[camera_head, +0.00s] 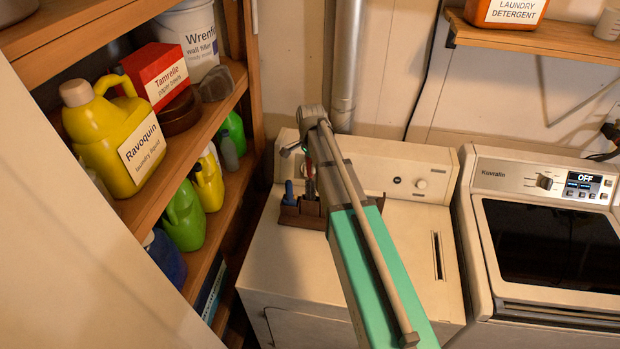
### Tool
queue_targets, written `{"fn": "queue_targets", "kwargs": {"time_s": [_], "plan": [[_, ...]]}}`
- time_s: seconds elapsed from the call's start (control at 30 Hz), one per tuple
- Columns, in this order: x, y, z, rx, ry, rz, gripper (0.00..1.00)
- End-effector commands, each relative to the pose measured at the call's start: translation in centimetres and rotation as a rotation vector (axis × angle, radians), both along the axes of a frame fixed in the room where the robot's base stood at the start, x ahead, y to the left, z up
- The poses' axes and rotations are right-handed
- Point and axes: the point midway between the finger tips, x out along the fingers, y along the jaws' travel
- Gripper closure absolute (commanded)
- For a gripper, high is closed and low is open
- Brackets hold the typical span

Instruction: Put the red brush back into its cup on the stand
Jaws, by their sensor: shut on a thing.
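The brown stand (290,218) sits on top of the white machine on the left, partly hidden by my forearm. A blue-handled brush (289,193) stands upright at its left side. The red brush (309,188) shows as a thin upright strip of red and grey just right of the blue one, over the stand. My gripper (308,168) is mostly hidden behind my arm; it is shut on the red brush. I cannot tell whether the brush's lower end is inside its cup or just above it, because my arm and the stand's front cover it.
Wooden shelves (165,180) with a yellow Ravoquin jug (108,140), a red box (155,72) and several bottles stand close on the left. A pipe (349,60) runs down the wall behind. A second machine (545,240) is at right, under a wall shelf (540,38).

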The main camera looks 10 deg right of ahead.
Motion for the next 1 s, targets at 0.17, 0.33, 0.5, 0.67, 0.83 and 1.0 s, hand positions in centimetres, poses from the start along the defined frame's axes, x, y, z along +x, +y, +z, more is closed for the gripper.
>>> {"fn": "queue_targets", "kwargs": {"time_s": [0.17, 0.33, 0.5, 0.67, 0.83, 1.0], "plan": [[0.0, 0.0, 0.1, 0.0, 0.0, 0.001, 1.0], [0.0, 0.1, -0.2, 0.0, 0.0, 0.001, 1.0], [0.0, 0.1, -1.3, 0.0, 0.0, 0.001, 1.0], [0.0, 0.1, -2.7, 0.0, 0.0, 0.001, 1.0], [0.0, 0.1, -4.1, 0.0, 0.0, 0.002, 1.0], [0.0, 0.2, -4.6, 0.0, 0.0, 0.002, 1.0]]}}
